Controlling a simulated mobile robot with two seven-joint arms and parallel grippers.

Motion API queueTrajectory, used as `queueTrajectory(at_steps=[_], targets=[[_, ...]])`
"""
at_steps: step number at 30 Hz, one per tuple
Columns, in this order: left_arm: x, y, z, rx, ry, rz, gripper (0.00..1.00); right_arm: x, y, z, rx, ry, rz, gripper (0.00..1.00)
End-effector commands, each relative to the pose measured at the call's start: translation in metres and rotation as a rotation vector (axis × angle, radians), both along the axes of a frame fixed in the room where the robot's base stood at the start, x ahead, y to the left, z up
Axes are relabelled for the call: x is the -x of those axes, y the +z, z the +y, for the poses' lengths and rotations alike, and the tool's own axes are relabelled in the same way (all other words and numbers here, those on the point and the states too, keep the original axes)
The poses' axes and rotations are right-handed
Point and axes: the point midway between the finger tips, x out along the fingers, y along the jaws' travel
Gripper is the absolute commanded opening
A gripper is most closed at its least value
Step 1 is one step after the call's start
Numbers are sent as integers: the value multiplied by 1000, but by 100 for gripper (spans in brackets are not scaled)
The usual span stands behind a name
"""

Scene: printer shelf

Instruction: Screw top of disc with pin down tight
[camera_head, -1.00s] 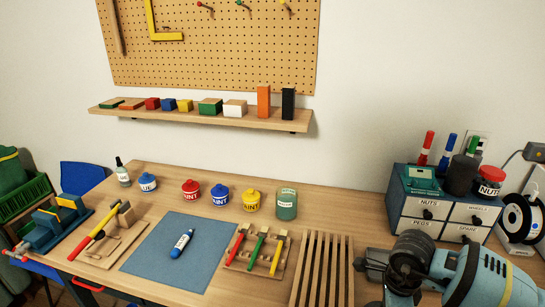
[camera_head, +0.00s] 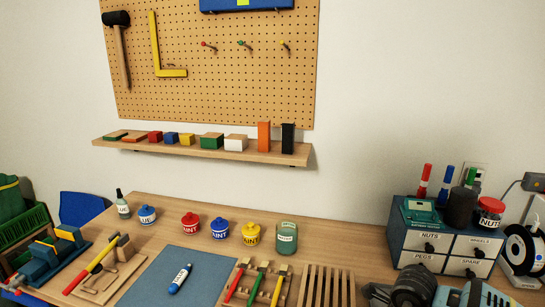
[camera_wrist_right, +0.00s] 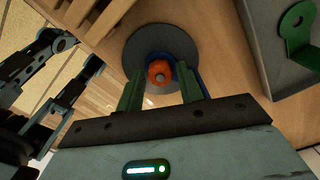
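In the right wrist view, a round dark grey disc (camera_wrist_right: 185,42) lies on a wooden surface. An orange knob-like top (camera_wrist_right: 159,71) with a small grey centre sits over it, with a blue part (camera_wrist_right: 178,61) around or behind it. My right gripper (camera_wrist_right: 160,88) has its two green fingers apart, one on each side of the orange top. A gap shows between the fingers and the top; contact lower down cannot be made out. The pin is not clearly distinguishable. In the head view, the disc is not seen.
A grey tray (camera_wrist_right: 258,60) holding a green bracket (camera_wrist_right: 294,30) is close on the right in the wrist view. In the head view, the workbench (camera_head: 330,245) carries paint pots, a blue mat (camera_head: 150,285), a slatted rack (camera_head: 325,287) and a drawer unit (camera_head: 455,245) at right.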

Motion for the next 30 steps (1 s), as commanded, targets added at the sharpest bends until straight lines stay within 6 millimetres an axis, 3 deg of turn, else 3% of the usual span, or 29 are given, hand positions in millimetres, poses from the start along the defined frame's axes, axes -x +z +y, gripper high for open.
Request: queueTrajectory(at_steps=[5, 30], targets=[[2, -3, 0, 0, 0, 8, 29, 0, -1, 0, 1, 50, 1, 37], [44, -55, 0, 0, 0, 133, 29, 0, -4, -1, -1, 1086, 4, 37]])
